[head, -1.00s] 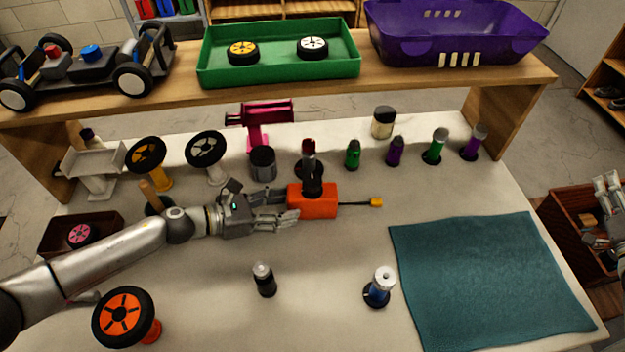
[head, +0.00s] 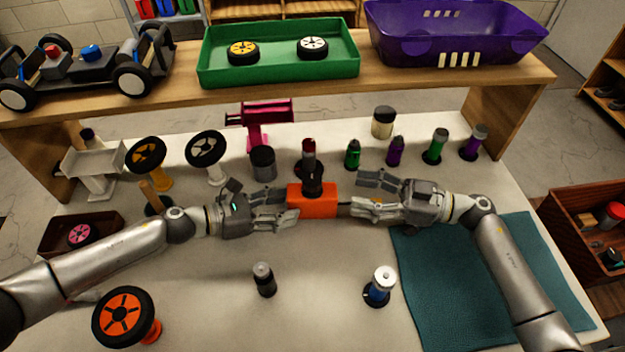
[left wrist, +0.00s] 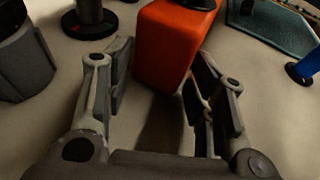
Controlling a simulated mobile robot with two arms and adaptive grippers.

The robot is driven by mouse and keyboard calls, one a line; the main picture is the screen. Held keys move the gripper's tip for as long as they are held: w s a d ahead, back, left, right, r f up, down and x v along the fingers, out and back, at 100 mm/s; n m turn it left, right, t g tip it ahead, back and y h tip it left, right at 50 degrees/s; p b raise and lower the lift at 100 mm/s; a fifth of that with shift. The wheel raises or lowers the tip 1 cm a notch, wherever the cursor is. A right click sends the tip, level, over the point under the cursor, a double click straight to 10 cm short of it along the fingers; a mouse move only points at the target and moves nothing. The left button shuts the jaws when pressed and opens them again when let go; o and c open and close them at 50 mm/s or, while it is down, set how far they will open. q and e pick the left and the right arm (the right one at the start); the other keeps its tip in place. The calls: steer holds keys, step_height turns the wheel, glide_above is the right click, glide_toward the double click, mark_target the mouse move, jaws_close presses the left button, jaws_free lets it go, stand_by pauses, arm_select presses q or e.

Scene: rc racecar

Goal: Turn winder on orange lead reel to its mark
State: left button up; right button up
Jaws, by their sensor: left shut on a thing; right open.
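The orange lead reel (head: 312,202) is a box on the white table, with a dark upright part (head: 313,183) on top that may be the winder. Its mark cannot be made out. My left gripper (head: 284,207) is shut on the reel's left end; in the left wrist view the orange box (left wrist: 168,45) lies between the fingers. My right gripper (head: 362,194) is open to the right of the reel, with its fingers pointing at it. They hide most of the thin black lead and its yellow end.
Several coloured bottles and a pink stand (head: 262,118) line the back. A teal mat (head: 440,300) lies at right.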

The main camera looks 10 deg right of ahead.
mark_target(312, 181)
steer(key=x, duration=1.1)
steer(key=shift+w, duration=0.1)
steer(key=c, duration=1.1)
steer(key=shift+a+f+m+t+h, duration=0.1)
steer(key=shift+m+t+h, duration=0.6)
steer(key=shift+m+t, duration=0.5)
steer(key=shift+m+t+h, duration=1.1)
steer(key=shift+t+h, duration=0.1)
steer(key=shift+t, duration=0.7)
steer(key=o, duration=1.1)
